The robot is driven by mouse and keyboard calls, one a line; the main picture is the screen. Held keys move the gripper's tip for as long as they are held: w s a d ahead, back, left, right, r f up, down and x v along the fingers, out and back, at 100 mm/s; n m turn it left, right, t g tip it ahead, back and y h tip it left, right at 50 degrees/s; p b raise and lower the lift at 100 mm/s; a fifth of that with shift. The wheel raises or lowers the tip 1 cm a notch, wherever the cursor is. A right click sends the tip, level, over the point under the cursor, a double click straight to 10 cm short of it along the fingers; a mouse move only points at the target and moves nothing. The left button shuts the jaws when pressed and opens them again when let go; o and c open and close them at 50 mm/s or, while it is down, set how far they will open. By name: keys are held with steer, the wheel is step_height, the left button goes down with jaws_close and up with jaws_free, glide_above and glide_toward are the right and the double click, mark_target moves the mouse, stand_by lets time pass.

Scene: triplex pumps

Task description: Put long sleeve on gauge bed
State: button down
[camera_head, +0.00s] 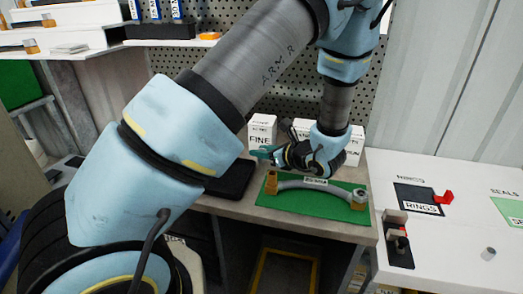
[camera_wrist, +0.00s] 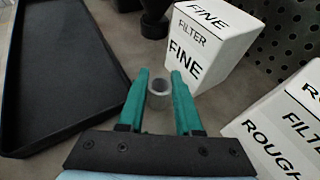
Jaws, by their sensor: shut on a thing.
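A small grey hollow sleeve (camera_wrist: 159,98) sits between the teal fingers of my gripper (camera_wrist: 160,78) in the wrist view. My gripper is shut on it, beside the box marked FINE. In the head view my gripper (camera_head: 262,153) is over the back of the brown bench, and the sleeve cannot be made out there. A black plate with grey blocks and a red part (camera_head: 398,243), which looks like the gauge bed, lies on the white table at the right. Another short grey cylinder (camera_head: 488,254) stands on that table, to the right of the plate.
White filter boxes marked FINE (camera_wrist: 208,38) and ROUGH (camera_wrist: 285,125) stand close to my gripper. A black tray (camera_wrist: 55,115) lies to the left. A green mat (camera_head: 315,206) with a curved grey hose lies in front. The white table's middle is largely clear.

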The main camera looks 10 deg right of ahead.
steer(key=shift+f, duration=0.2)
steer(key=shift+f, duration=0.15)
steer(key=c, duration=0.9)
jaws_free()
steer(key=shift+o, duration=0.2)
steer(key=shift+d+r, duration=0.1)
steer(key=shift+r, duration=0.25)
steer(key=b+v, duration=0.2)
steer(key=v, duration=0.8)
steer(key=shift+s+d+b, duration=0.1)
steer(key=shift+s+b, duration=0.25)
steer(key=shift+b, duration=0.05)
steer(key=shift+s+d+r, duration=0.2)
steer(key=shift+s+r, duration=0.15)
steer(key=shift+s, duration=0.1)
steer(key=shift+a, duration=0.1)
